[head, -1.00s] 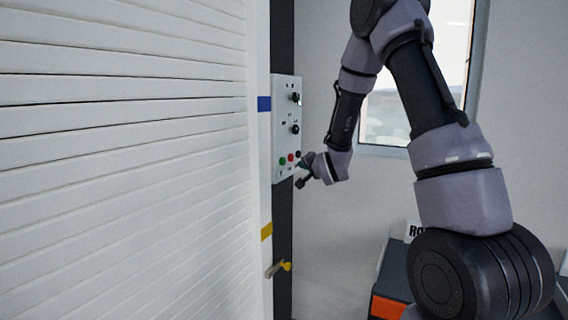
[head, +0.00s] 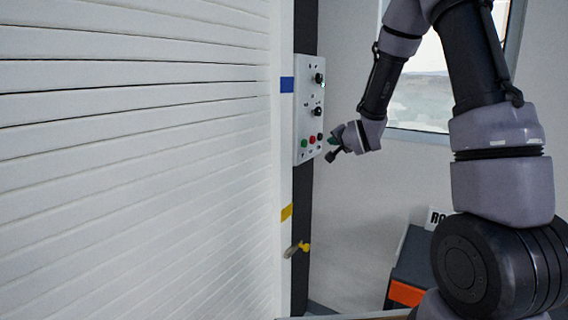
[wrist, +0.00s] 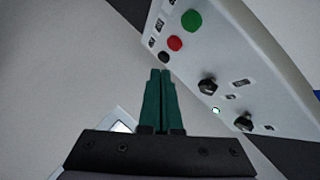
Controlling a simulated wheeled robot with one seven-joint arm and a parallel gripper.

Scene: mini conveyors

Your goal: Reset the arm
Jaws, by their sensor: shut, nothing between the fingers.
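My gripper (head: 334,143) is at the end of my arm, just right of a white control panel (head: 301,120). In the wrist view its two green fingers (wrist: 160,100) are together with nothing between them. The panel also shows in the wrist view (wrist: 240,65), with a green button (wrist: 191,21), a red button (wrist: 175,43), a black button (wrist: 164,57) and two black knobs, one at the middle (wrist: 207,86). A small green light (wrist: 215,111) is lit between the knobs. The fingertips appear apart from the panel face.
A white slatted shutter (head: 140,150) fills the left side. A yellow-tipped lever (head: 303,247) sticks out below the panel. A dark box with an orange front (head: 405,292) stands at lower right. A window (head: 425,90) is behind my arm.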

